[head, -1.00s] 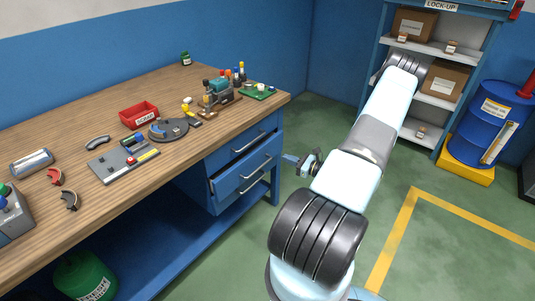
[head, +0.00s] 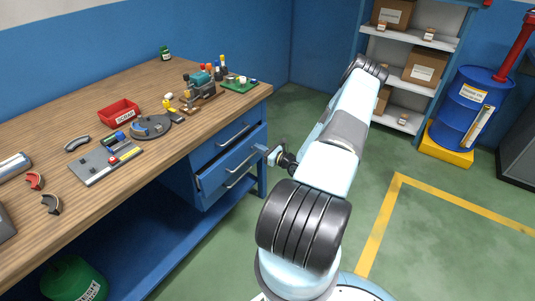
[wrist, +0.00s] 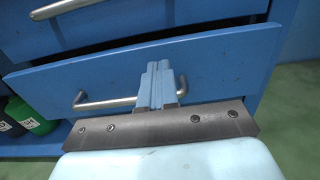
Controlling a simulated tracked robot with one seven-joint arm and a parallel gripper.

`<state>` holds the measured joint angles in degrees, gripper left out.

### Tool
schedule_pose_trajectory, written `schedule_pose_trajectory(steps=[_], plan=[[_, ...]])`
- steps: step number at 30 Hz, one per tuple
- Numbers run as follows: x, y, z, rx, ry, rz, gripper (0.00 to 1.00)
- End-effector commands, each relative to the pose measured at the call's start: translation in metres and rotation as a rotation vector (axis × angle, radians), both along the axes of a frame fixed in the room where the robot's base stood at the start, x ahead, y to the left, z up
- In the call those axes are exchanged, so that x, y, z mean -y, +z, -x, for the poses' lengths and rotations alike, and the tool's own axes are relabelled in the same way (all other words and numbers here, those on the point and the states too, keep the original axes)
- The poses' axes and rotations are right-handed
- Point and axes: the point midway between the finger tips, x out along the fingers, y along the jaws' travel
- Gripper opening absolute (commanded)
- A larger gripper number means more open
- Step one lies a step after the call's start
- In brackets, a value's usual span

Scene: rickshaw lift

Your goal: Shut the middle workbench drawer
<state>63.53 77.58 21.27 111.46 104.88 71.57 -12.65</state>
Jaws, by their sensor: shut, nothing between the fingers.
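The blue middle drawer (head: 218,178) of the workbench stands partly out, with a dark gap along its top edge. In the wrist view its front (wrist: 215,65) fills the middle, slightly tilted, and its metal bar handle (wrist: 105,103) runs behind my fingers. My gripper (head: 262,149) is at the right part of the drawer front in the head view. In the wrist view my gripper (wrist: 155,68) is shut and empty, its fingertips over the drawer front at the handle. Whether they touch it I cannot tell.
The drawer above (head: 222,142) looks shut; its handle (wrist: 70,8) shows at the top of the wrist view. The wooden bench top (head: 90,105) holds tools and a red bin (head: 120,113). Green floor (head: 330,245) is open to the right, before a shelf and blue drum (head: 470,105).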

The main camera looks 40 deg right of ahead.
Motion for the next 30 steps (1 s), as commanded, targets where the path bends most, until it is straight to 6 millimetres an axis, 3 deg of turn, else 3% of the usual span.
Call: schedule_pose_trajectory(steps=[9, 24, 30], plan=[[-0.011, 0.000, -0.031, 0.000, 0.000, 0.000, 0.00], [-0.014, 0.000, -0.038, 0.000, 0.001, 0.001, 0.00], [-0.025, 0.000, -0.066, 0.002, 0.003, 0.002, 0.00]])
